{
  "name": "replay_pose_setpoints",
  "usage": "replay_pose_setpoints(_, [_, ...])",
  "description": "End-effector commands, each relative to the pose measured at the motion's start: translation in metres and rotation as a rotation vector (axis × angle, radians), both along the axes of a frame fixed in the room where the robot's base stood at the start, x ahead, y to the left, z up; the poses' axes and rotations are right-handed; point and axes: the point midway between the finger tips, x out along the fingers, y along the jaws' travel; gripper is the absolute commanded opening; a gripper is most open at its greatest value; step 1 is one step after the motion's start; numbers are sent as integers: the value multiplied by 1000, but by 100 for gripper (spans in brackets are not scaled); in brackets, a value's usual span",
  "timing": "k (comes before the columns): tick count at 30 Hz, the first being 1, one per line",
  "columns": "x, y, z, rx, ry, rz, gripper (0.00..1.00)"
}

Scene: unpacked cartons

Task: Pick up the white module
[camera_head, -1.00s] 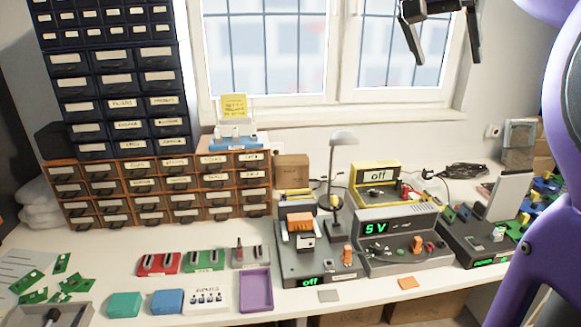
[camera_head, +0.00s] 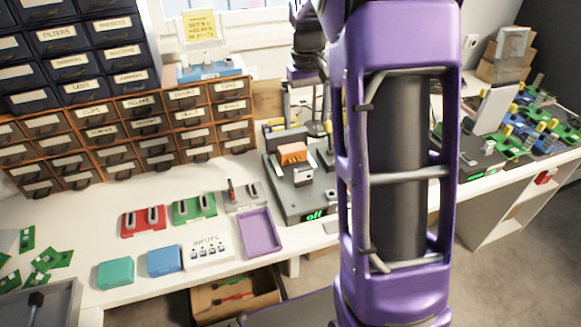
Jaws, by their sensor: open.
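The white module (camera_head: 207,251) is a small flat block marked "INPUTS" with several dark knobs on its top. It lies on the white bench in the head view, between a blue box and a purple tray, with nothing on it. My gripper (camera_head: 307,112) shows small beyond my purple arm, with its fingers pointing down. It is open, appears empty, and is up and to the right of the module, apart from it. My arm hides part of the bench to the right.
Next to the module are the blue box (camera_head: 164,260), a teal box (camera_head: 115,274) and the purple tray (camera_head: 261,231). Red (camera_head: 143,221) and green (camera_head: 194,208) switch modules lie behind. Drawer cabinets (camera_head: 130,130) stand at the back. An open carton (camera_head: 236,295) sits below the bench.

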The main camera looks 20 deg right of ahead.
Motion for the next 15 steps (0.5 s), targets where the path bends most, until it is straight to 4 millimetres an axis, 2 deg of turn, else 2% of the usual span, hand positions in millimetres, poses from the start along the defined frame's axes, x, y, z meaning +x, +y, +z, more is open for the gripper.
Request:
replay_pose_setpoints(5, [-1, 1, -22, 19, 8, 7, 100])
replay_pose_setpoints(15, [-2, 0, -95, 17, 7, 5, 100])
